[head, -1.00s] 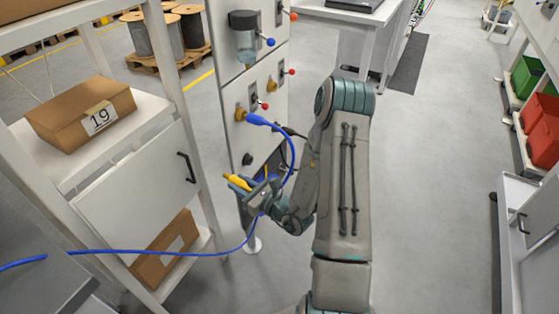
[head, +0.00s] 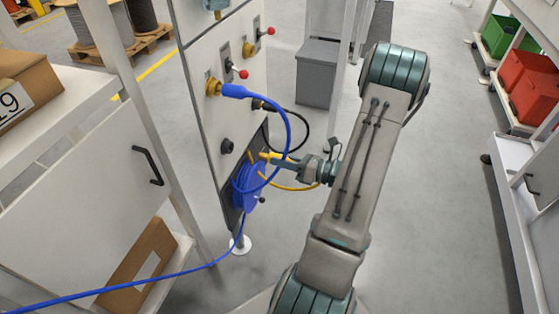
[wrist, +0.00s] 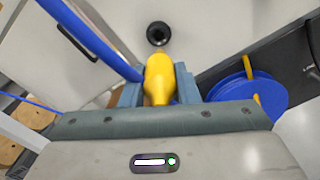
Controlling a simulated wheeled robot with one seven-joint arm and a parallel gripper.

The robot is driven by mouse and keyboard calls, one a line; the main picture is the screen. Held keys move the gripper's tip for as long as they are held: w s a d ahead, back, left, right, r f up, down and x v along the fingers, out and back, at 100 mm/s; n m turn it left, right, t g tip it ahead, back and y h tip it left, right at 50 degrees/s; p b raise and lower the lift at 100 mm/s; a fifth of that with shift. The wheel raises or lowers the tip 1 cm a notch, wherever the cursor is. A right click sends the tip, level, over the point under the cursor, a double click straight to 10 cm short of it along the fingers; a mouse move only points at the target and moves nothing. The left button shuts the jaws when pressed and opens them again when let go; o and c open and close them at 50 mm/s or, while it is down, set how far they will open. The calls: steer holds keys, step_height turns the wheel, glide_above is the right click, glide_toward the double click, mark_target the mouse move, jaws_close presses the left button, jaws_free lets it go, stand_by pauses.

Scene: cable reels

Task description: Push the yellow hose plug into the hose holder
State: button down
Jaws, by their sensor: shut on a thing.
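The yellow hose plug (head: 265,155) is in my gripper (head: 276,159), in front of the white panel. In the wrist view the plug (wrist: 159,80) sits between the two blue-grey fingers (wrist: 158,88), pointing away from me. The hose holder, a round black socket (head: 227,146), is on the panel to the left of the plug. In the wrist view the holder (wrist: 158,34) shows its dark opening just beyond the plug's tip. In the head view a gap separates plug and holder. The yellow hose (head: 296,188) hangs below my gripper.
A blue hose (head: 287,120) from a brass fitting (head: 213,87) loops close to my gripper, down by a blue reel (head: 250,192). A black cable (head: 305,125) hangs behind. A shelf (head: 90,190) stands left. The floor (head: 440,200) at right is clear.

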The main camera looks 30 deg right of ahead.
steer(key=b+x, duration=0.1)
steer(key=x, duration=0.6)
steer(key=shift+a, duration=0.2)
steer(key=shift+r+p, duration=0.1)
steer(key=shift+p, duration=0.4)
stand_by(1.4)
steer(key=shift+x, duration=1.65)
stand_by(0.5)
steer(key=c, duration=1)
jaws_free()
steer(key=shift+s+d, duration=0.1)
steer(key=p+v, duration=0.1)
steer(key=v, duration=1.2)
steer(key=shift+s+d, duration=0.15)
steer(key=shift+s, duration=0.1)
